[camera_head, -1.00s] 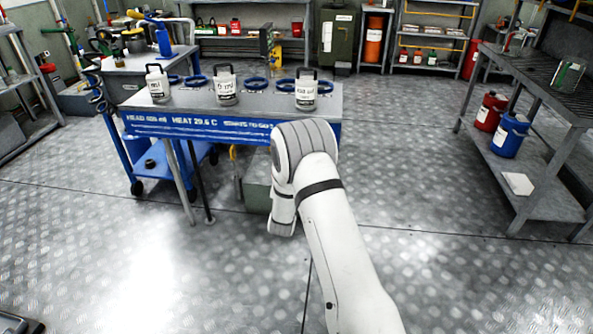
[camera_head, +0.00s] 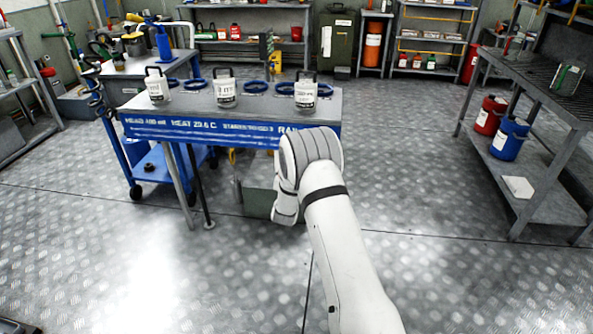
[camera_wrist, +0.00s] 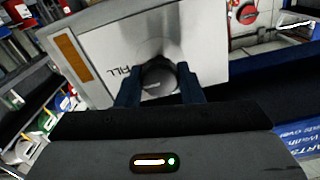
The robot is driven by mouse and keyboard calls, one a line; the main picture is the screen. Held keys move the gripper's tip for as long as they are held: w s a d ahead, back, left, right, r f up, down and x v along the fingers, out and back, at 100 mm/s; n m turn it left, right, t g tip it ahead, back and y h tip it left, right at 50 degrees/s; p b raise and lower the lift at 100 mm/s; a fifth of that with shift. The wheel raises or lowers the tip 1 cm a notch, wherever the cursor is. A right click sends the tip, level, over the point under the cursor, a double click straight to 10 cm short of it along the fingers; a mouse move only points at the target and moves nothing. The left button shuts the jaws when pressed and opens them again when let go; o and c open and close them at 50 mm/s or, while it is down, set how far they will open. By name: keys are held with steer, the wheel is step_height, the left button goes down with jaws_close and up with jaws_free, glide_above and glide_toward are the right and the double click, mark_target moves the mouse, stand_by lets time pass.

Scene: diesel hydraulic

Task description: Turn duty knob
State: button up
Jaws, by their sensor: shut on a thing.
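In the wrist view, a dark round knob (camera_wrist: 160,80) sits on a bright metal panel (camera_wrist: 185,30) with partly readable lettering ending in "ALL". My gripper (camera_wrist: 160,92) has its two dark fingers on either side of the knob, shut on it. The panel appears tilted in this view, with an orange-brown label (camera_wrist: 73,57) at its left. In the head view, my white arm reaches toward the front of a blue-edged bench (camera_head: 215,130). The gripper and knob are hidden there behind the arm.
Several white canisters (camera_head: 226,93) and blue rings (camera_head: 256,87) stand on the bench. A shelf at right holds red (camera_head: 490,115) and blue (camera_head: 509,138) containers. The patterned metal floor (camera_head: 430,270) around the arm is clear.

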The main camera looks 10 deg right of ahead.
steer(key=shift+c, duration=1.4)
steer(key=shift+d, duration=0.25)
steer(key=shift+c, duration=0.6)
steer(key=shift+a, duration=0.15)
steer(key=shift+f+n, duration=0.1)
steer(key=shift+n, duration=0.2)
steer(key=shift+n+b, duration=0.5)
steer(key=shift+n, duration=0.5)
steer(key=n, duration=0.5)
steer(key=shift+a+b, duration=0.1)
steer(key=shift+b, duration=0.3)
steer(key=n, duration=0.5)
steer(key=shift+n, duration=0.4)
steer(key=n, duration=0.4)
steer(key=shift+p, duration=0.3)
steer(key=shift+a+n, duration=0.1)
steer(key=shift+n, duration=0.3)
